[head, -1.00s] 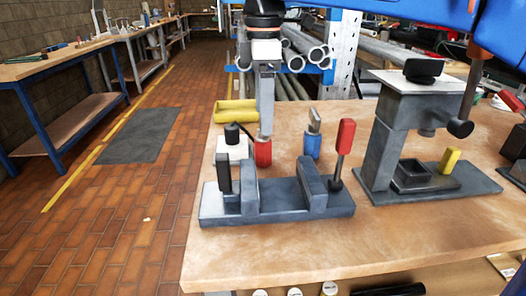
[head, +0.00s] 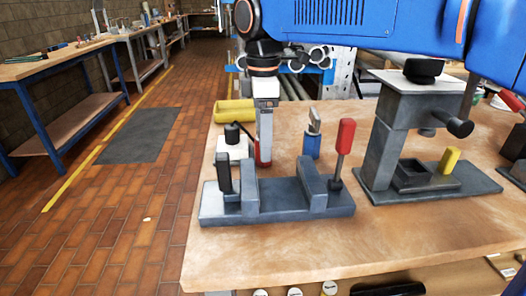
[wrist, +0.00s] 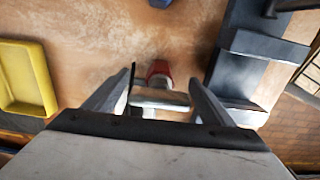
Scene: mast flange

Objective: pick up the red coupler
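The red coupler (head: 257,155) stands on the wooden bench behind the grey two-jaw fixture. It is mostly hidden by my finger in the head view. In the wrist view the red coupler (wrist: 158,70) shows its red body and a silvery end lying toward the camera. My gripper (head: 264,160) reaches down over it from above. In the wrist view my gripper (wrist: 161,82) is open, with one finger on each side of the coupler's silvery end and gaps visible. Contact with the coupler cannot be made out.
The fixture (head: 275,208) with a red-handled lever (head: 345,137) is close in front. A blue coupler (head: 312,146) stands to the right. A white block with a black knob (head: 233,146) and a yellow tray (head: 234,108) are left and behind. A grey press (head: 380,150) stands right.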

